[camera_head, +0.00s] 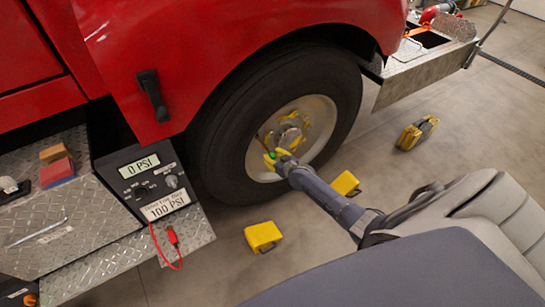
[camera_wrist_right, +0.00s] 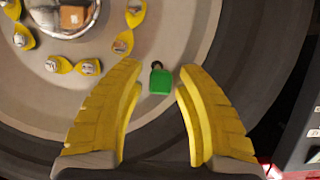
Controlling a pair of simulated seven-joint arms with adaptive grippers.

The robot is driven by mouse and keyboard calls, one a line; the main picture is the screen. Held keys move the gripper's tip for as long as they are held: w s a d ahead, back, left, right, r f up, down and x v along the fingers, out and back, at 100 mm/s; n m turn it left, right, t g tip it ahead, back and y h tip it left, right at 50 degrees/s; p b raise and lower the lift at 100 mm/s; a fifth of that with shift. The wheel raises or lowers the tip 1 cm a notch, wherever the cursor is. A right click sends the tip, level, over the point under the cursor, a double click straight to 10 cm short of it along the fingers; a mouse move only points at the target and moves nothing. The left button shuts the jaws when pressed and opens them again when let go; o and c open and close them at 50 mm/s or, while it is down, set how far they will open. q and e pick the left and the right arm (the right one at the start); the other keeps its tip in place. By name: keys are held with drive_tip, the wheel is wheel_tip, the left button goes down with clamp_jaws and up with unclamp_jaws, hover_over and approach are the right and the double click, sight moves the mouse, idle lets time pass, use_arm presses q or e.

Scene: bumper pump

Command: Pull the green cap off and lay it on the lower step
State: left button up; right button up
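The green cap (camera_wrist_right: 160,82) sits on a dark valve stem on the wheel. In the right wrist view it lies between the tips of my right gripper (camera_wrist_right: 158,90), whose two yellow fingers are open with a gap on each side of it. In the head view the right gripper (camera_head: 271,160) is at the wheel's left inner rim, with a bit of the green cap (camera_head: 273,154) showing beside it. The lower step (camera_head: 105,268) is the diamond-plate ledge at the lower left. My left gripper is not in view.
The pressure gauge box (camera_head: 150,180) reads 0 PSI, above a 100 PSI label; a red-clipped hose (camera_head: 172,237) hangs from it. The upper step (camera_head: 50,220) holds small blocks. Yellow chocks (camera_head: 262,236) stand on the floor beside the tire (camera_head: 230,140).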

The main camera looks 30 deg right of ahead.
clamp_jaws()
idle(0.4)
drive_tip(key=shift+s, duration=2.9)
drive_tip(key=shift+s, duration=0.1)
